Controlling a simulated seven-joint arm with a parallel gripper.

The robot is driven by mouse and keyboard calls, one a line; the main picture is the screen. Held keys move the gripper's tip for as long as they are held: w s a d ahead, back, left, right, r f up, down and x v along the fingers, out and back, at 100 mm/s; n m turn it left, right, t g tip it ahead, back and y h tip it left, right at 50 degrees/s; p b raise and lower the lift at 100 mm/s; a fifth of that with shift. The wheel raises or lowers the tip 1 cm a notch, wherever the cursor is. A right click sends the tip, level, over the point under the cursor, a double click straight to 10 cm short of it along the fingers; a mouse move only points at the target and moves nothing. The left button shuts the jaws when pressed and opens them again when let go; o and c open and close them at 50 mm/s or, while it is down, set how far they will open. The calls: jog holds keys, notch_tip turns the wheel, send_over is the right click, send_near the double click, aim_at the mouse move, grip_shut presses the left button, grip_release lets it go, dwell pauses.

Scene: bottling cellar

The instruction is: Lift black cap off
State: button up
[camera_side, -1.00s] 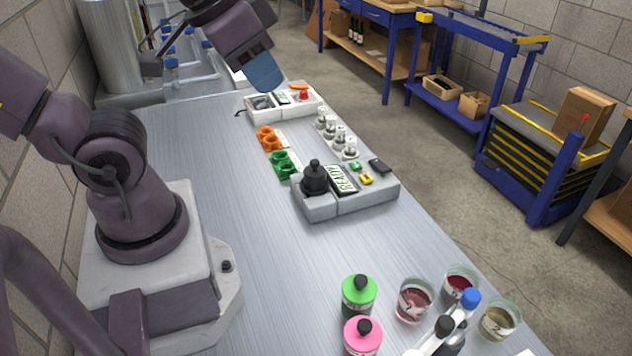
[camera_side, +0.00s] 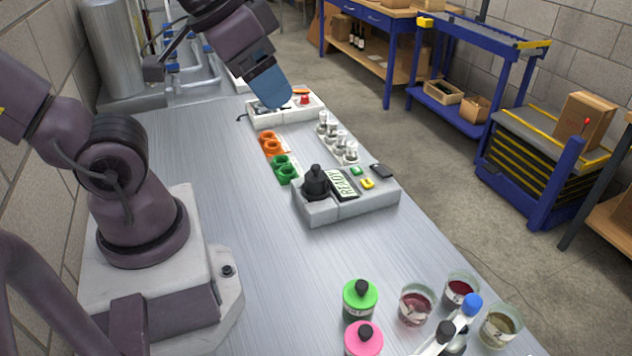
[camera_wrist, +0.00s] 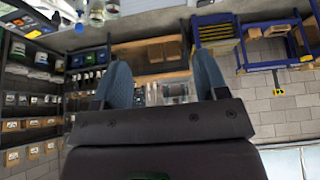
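A black cap (camera_side: 315,173) with a narrower top stands upright on the left part of a grey device (camera_side: 322,210) whose display reads READY. My gripper (camera_side: 279,102) is well behind the device, over the white instrument box, and tilted forward. The side view shows its blue fingers nearly in line, one hiding the other. In the wrist view my gripper (camera_wrist: 162,75) has its two blue fingers wide apart with nothing held between them. The black cap cannot be made out in the wrist view.
A white box (camera_side: 285,118) with a red button sits under my gripper. Orange holders (camera_side: 270,143), green holders (camera_side: 284,168) and several small clear vials (camera_side: 337,138) stand between it and the device. Capped bottles (camera_side: 360,298) and beakers (camera_side: 416,303) stand in front. The left tabletop is clear.

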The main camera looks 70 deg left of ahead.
jog(key=shift+o, duration=0.7)
